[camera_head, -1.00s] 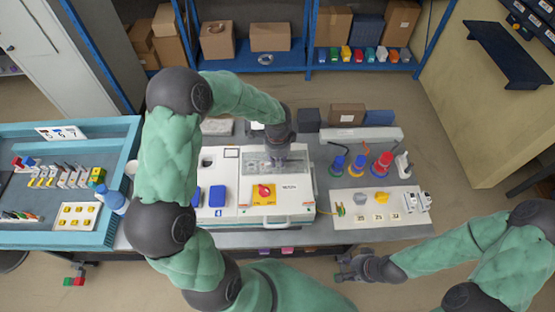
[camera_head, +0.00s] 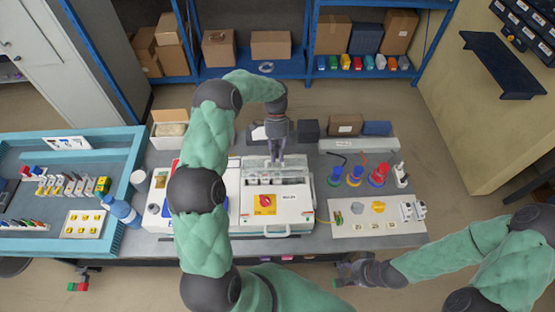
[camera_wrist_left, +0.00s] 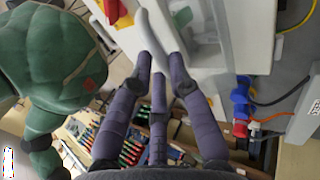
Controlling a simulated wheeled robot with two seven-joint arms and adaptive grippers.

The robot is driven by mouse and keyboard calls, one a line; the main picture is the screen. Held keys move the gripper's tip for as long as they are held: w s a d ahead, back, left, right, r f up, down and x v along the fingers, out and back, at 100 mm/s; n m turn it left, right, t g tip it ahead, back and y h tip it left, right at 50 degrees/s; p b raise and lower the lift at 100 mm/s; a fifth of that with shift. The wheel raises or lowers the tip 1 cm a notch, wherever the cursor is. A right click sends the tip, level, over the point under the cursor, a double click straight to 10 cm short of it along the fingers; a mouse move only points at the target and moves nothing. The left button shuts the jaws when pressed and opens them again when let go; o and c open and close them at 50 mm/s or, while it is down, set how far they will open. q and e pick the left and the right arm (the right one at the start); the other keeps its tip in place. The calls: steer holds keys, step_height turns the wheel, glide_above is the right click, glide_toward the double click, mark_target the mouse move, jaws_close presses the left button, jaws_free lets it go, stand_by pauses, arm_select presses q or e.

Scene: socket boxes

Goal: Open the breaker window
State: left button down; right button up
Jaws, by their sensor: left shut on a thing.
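The white socket box (camera_head: 302,208) stands on the table, with a red rotary switch on a yellow plate on its front. The clear breaker window (camera_head: 290,168) is tilted up at its back, and breakers (camera_head: 265,180) show below it. My left gripper (camera_head: 275,160) is at the window's upper edge. In the left wrist view, its fingers (camera_wrist_left: 160,65) are closed around a pale curved bar beside the clear window (camera_wrist_left: 205,30). My right gripper (camera_head: 346,273) is empty with fingers apart, off the table's front edge.
A blue tray (camera_head: 125,160) with small parts stands at the left. Red and blue plugs (camera_head: 355,172) and a white board (camera_head: 345,230) are on the right. Boxes (camera_head: 345,124) stand behind.

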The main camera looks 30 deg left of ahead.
arm_select(q)
steer(key=shift+w+a+b, duration=0.4)
steer(key=shift+w+a, duration=0.05)
steer(key=shift+w, duration=0.3)
steer(key=w+a+f+b, duration=0.1)
steer(key=w+a+b, duration=0.2)
steer(key=w+b, duration=0.1)
steer(key=shift+w+a+f, duration=0.25)
steer(key=shift+w+f, duration=0.15)
steer(key=shift+w, duration=0.3)
steer(key=shift+f, duration=0.1)
steer(key=c, duration=1.2)
jaws_free()
steer(key=shift+o, duration=0.2)
steer(key=shift+w+r, duration=0.2)
steer(key=shift+r, duration=0.05)
